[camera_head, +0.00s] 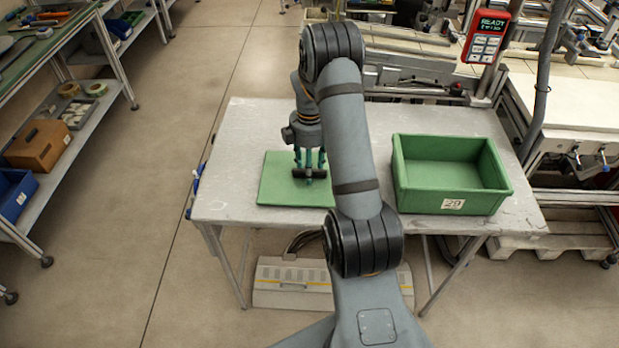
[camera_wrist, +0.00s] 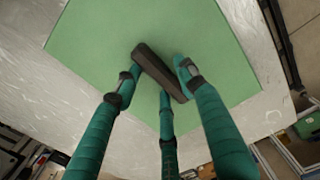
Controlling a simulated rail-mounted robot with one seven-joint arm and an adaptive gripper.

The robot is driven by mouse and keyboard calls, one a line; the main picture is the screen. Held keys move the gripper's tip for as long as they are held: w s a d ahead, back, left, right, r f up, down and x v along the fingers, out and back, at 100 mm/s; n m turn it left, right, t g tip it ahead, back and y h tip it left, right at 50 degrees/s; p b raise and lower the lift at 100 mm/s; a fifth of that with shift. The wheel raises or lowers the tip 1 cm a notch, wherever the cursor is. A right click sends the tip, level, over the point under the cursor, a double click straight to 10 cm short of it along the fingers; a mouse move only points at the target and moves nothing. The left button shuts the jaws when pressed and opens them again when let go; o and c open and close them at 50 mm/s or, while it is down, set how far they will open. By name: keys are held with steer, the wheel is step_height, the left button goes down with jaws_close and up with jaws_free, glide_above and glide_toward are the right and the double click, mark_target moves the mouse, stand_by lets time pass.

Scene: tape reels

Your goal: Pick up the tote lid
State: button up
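The tote lid (camera_head: 276,190) is a flat green panel with a dark bar handle (camera_head: 318,173), on the left part of the grey table. In the wrist view the lid (camera_wrist: 95,35) fills much of the picture, with its handle (camera_wrist: 152,66) running diagonally in the middle. My gripper (camera_head: 309,160) has three teal fingers and points down over the lid. In the wrist view my gripper's fingertips (camera_wrist: 160,82) sit close around the handle, two on one side and one on the other. Whether they press on it is unclear. My arm hides part of the lid's right side.
A green open tote (camera_head: 450,203) with a label "29" stands empty on the right of the table (camera_head: 240,122). A shelf rack (camera_head: 75,120) with tape rolls and boxes stands at the left. A red-cased readout (camera_head: 487,36) shows READY. The floor left of the table is clear.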

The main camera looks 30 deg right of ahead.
jaws_close()
stand_by(0.3)
steer(key=shift+r, duration=0.1)
